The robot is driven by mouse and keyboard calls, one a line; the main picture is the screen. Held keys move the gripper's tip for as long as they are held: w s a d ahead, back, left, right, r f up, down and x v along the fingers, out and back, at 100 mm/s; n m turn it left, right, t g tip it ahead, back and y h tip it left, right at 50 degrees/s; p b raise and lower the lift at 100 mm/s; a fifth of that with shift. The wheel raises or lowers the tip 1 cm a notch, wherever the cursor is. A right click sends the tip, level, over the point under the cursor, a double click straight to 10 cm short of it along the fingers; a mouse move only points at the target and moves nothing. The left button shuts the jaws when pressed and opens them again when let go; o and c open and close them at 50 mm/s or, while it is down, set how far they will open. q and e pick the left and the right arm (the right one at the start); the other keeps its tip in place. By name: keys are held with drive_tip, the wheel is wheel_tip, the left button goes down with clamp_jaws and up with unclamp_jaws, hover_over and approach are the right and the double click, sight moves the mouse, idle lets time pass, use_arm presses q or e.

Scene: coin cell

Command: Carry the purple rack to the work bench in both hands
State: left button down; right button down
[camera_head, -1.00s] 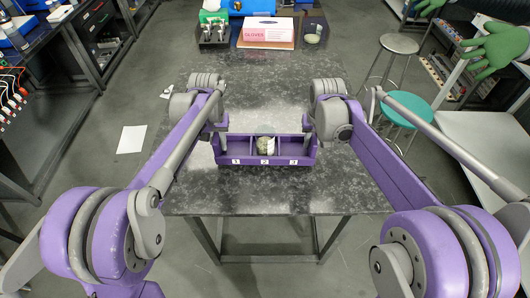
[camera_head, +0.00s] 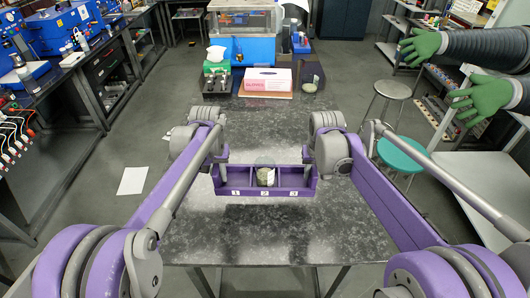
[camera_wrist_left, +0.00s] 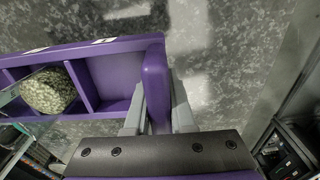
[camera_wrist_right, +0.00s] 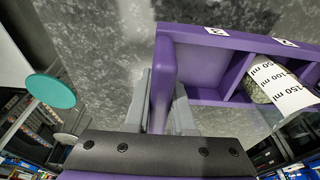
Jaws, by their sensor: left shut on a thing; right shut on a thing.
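The purple rack (camera_head: 251,192) has three compartments numbered 1 to 3 and hangs level above the dark speckled table (camera_head: 235,245), its shadow below it. A beaker (camera_head: 265,176) of greenish grains stands in the middle compartment; its "150 ml" label (camera_wrist_right: 280,85) shows in the right wrist view. The outer compartments look empty. My left gripper (camera_head: 222,160) is shut on the rack's left end wall, which shows between the fingers in the left wrist view (camera_wrist_left: 157,95). My right gripper (camera_head: 308,157) is shut on the right end wall, seen in the right wrist view (camera_wrist_right: 163,80).
A grey stool (camera_head: 390,89) and teal stool (camera_head: 400,155) stand at the right.

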sight(216, 175)
use_arm(q)
drive_tip(key=shift+s+f, duration=0.1)
use_arm(e)
drive_tip(key=shift+f, duration=0.15)
